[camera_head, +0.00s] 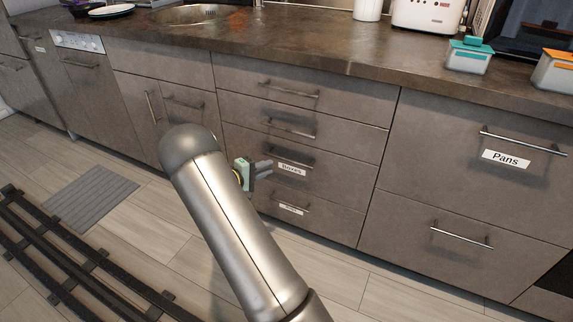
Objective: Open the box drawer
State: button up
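The box drawer (338,182) is the third one down in a stack of grey-brown drawers, with a white label reading "Boxes" (292,169). It looks shut, its front level with the others. Its bar handle (293,156) runs across above the label. My gripper (266,170) is just left of the label, in front of the drawer, with dark fingers pointing right toward it. Whether it touches the handle is unclear. The gap between the fingers is too small to judge.
Other drawers with bar handles lie above and below, and a "Pans" drawer (470,150) is at right. The countertop (300,45) holds a toaster (428,14) and lidded containers (468,57). Open wooden floor (150,215) lies in front, with a grey mat (92,197).

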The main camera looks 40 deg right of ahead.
aim_at(287, 161)
jog(key=d, duration=0.3)
jog(key=d+f+b, duration=0.1)
jog(key=d, duration=0.2)
jog(key=d+b, duration=0.1)
jog(key=d, duration=0.2)
jog(key=shift+w+d+f, duration=0.25)
jog(key=shift+d+f, duration=0.1)
jog(key=shift+f, duration=0.05)
jog(key=shift+c, duration=0.3)
grip_shut()
